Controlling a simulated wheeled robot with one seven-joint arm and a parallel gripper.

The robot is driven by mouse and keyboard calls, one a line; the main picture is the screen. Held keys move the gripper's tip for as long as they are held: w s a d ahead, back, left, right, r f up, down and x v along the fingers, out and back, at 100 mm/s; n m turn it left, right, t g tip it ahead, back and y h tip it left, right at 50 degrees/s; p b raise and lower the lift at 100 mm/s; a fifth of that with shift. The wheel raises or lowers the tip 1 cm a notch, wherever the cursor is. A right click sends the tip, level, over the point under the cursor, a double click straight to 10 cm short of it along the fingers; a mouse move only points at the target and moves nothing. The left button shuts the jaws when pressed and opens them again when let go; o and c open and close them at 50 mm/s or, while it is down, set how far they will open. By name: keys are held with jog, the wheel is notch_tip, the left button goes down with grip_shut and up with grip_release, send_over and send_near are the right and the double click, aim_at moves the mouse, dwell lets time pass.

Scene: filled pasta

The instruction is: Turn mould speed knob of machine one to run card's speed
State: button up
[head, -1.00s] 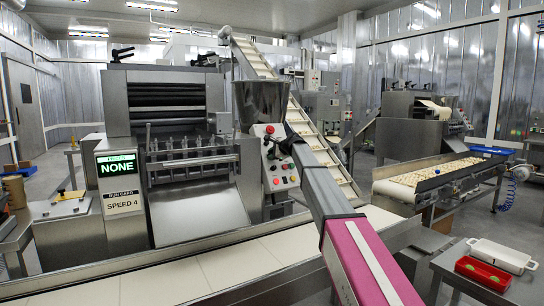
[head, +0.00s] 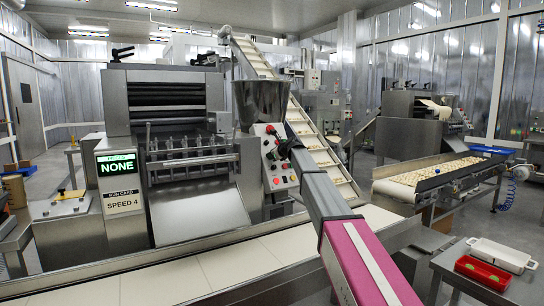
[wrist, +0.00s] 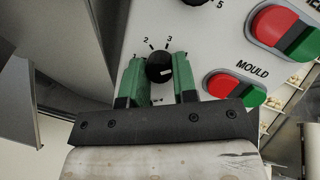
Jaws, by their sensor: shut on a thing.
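Machine one's control panel (head: 277,158) faces me, with red and green buttons and black knobs. In the wrist view, a black knob (wrist: 159,67) beside the word MOULD has the numbers 1, 2 and 3 around its upper side. My gripper (wrist: 160,82) has its green fingers closed on either side of this knob. A small pale mark shows on the knob, but I cannot tell which number it points to. Any number hidden by the right finger cannot be read. The run card (head: 123,202) reads SPEED 4. The green display (head: 115,167) above it reads NONE.
A second black knob (wrist: 193,2) with a 5 beside it sits above. Red-green buttons (wrist: 233,87) lie close to the right finger. A pale conveyor belt (head: 180,277) runs below the machine. A steel hopper (head: 260,103) stands over the panel.

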dwell(0.5)
jog(key=o, duration=0.9)
jog(key=v, duration=1)
jog(key=shift+s+d+r, duration=0.15)
jog(key=shift+s+d, duration=0.05)
jog(key=shift+s, duration=0.15)
